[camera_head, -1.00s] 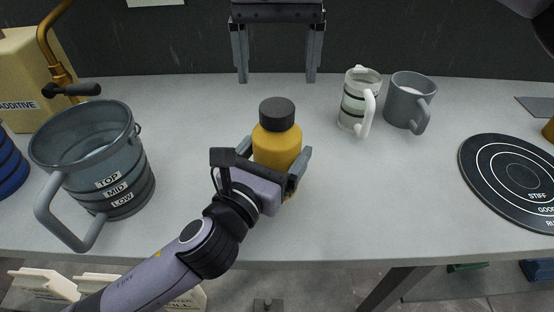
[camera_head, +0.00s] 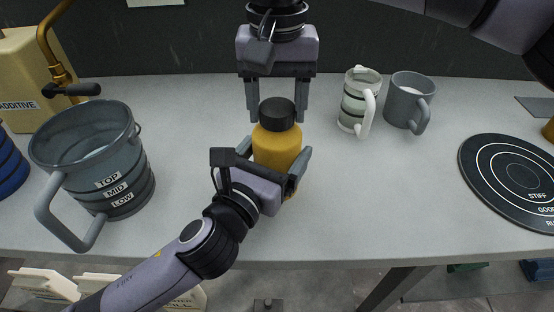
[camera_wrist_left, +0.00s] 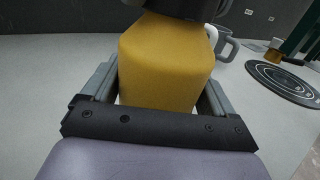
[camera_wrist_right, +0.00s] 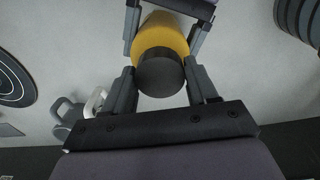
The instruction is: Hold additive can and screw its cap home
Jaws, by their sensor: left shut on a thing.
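The additive can (camera_head: 277,147) is a yellow bottle standing upright on the table, with a black cap (camera_head: 277,113) on its top. My left gripper (camera_head: 274,160) is shut around the can's body; the can also fills the left wrist view (camera_wrist_left: 167,62). My right gripper (camera_head: 277,118) points down at the cap from behind, its fingers apart on either side. In the right wrist view the cap (camera_wrist_right: 160,73) lies between the open fingers, with a gap visible on the right side. Whether the left finger touches it I cannot tell.
A grey measuring jug (camera_head: 90,160) stands at the left, before a tan additive container (camera_head: 35,75). A striped mug (camera_head: 357,102) and a grey mug (camera_head: 408,100) stand to the right of the can. A black round dial mat (camera_head: 510,180) lies at the far right.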

